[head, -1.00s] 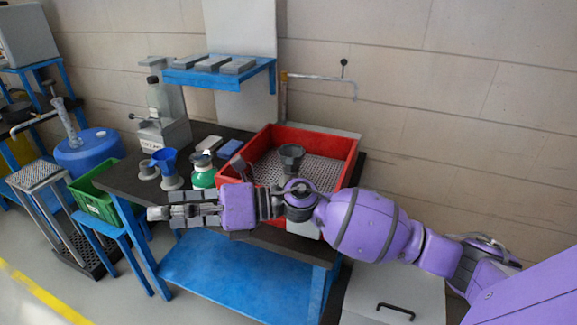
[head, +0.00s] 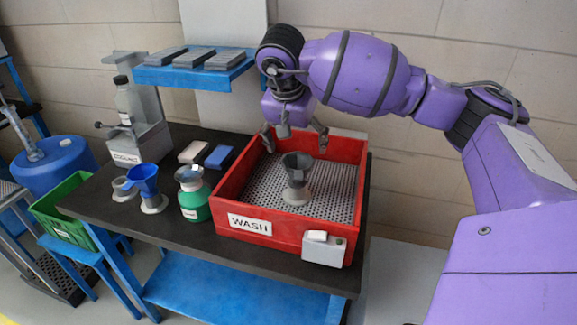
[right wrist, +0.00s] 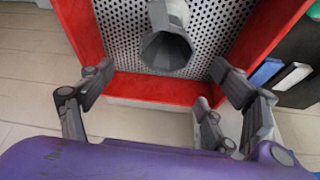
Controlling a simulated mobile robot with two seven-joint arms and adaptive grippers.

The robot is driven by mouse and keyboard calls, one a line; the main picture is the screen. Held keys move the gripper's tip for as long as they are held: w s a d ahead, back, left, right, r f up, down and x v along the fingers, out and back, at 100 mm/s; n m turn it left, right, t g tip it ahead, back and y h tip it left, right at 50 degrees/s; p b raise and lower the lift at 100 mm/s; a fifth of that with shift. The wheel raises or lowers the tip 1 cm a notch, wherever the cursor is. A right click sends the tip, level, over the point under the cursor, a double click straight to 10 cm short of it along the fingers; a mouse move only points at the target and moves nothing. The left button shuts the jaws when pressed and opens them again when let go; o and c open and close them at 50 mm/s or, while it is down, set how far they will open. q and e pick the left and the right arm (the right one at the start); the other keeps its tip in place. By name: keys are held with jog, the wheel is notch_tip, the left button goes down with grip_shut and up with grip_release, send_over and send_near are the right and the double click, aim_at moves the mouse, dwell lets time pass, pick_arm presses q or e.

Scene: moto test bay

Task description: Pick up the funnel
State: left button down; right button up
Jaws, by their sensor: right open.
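A dark grey funnel (head: 297,168) stands upright, wide end up, on a grey foot on the perforated floor of the red WASH tray (head: 250,224). It also shows in the right wrist view (right wrist: 168,50), at the top middle beyond the fingers. A blue funnel (head: 143,176) sits upright in a grey holder on the dark bench top, left of the tray. My right gripper (head: 295,140) is open and empty, pointing down over the back part of the tray, above and behind the grey funnel. Its spread fingers show in the right wrist view (right wrist: 155,100). My left gripper is out of view.
A green-bodied bottle (head: 194,200) stands between the blue funnel and the tray. A blue shelf (head: 195,75) with grey blocks hangs at the back, left of my right arm. Two small blocks, one pale (head: 193,152) and one blue (head: 219,157), lie behind the bottle.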

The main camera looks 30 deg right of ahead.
aim_at(299, 160)
jog(key=f, duration=0.3)
jog(key=shift+d, duration=0.25)
jog(key=x, duration=0.1)
jog(key=p+x, duration=0.1)
jog(key=x, duration=0.1)
jog(key=shift+w+a+f, duration=0.25)
jog(key=shift+a+f, duration=0.05)
jog(key=shift+d+f, duration=0.15)
jog(key=shift+f, duration=0.15)
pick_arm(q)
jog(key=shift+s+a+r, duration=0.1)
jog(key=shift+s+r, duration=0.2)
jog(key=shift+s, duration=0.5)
pick_arm(e)
jog(key=shift+c, duration=0.2)
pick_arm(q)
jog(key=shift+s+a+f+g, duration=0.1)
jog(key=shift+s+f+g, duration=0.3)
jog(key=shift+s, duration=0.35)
pick_arm(e)
jog(key=c, duration=1.1)
